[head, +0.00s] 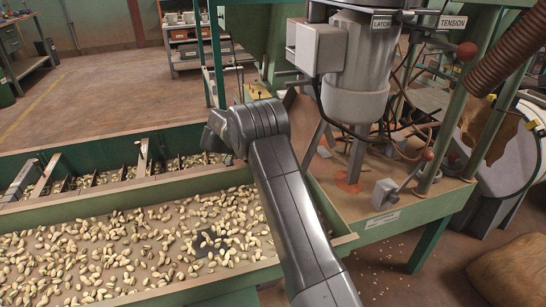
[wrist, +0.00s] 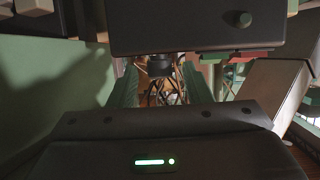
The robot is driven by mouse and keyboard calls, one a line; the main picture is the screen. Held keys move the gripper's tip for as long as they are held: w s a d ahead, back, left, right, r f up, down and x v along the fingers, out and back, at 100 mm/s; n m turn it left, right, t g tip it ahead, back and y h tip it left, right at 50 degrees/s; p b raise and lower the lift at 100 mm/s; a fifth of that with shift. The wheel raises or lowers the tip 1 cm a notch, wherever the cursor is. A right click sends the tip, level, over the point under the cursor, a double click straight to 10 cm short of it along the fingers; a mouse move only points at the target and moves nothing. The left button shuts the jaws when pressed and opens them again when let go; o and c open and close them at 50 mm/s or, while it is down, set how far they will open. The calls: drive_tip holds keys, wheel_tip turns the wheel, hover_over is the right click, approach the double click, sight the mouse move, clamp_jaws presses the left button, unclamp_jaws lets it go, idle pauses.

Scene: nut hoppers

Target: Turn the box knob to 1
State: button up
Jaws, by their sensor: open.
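A pale grey box (head: 318,48) is fixed to the side of the large grey motor housing in the head view. No knob or number marks can be made out on its visible faces. In the wrist view a dark box-like block (wrist: 185,28) spans the top, with a small round knob-like disc (wrist: 243,20) on its right part. I cannot tell whether it is the same box. My gripper (wrist: 160,130) shows as a dark body with a green light at the bottom of the wrist view. It is open, nothing shows held, and its fingertips are not clearly visible.
My arm reaches over a green trough (head: 90,195) of nuts. Right of it are a lever with a red ball on a small grey base (head: 385,194), loose cables, green posts, a ribbed hose (head: 505,50) and a sack (head: 510,272). Open floor (head: 110,80) lies at the back left.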

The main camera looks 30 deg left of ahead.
drive_tip(key=shift+d, duration=0.1)
clamp_jaws()
drive_tip(key=p, duration=0.2)
drive_tip(key=m+g+h+p, duration=0.1)
drive_tip(key=shift+w+r+p, duration=0.15)
drive_tip(key=shift+r+p, duration=0.15)
drive_tip(key=shift+p, duration=0.05)
drive_tip(key=shift+f+m+g+h+p, duration=0.25)
drive_tip(key=shift+m+g+h+p, duration=0.35)
drive_tip(key=shift+m+g+p, duration=0.3)
unclamp_jaws()
drive_tip(key=shift+a, duration=0.25)
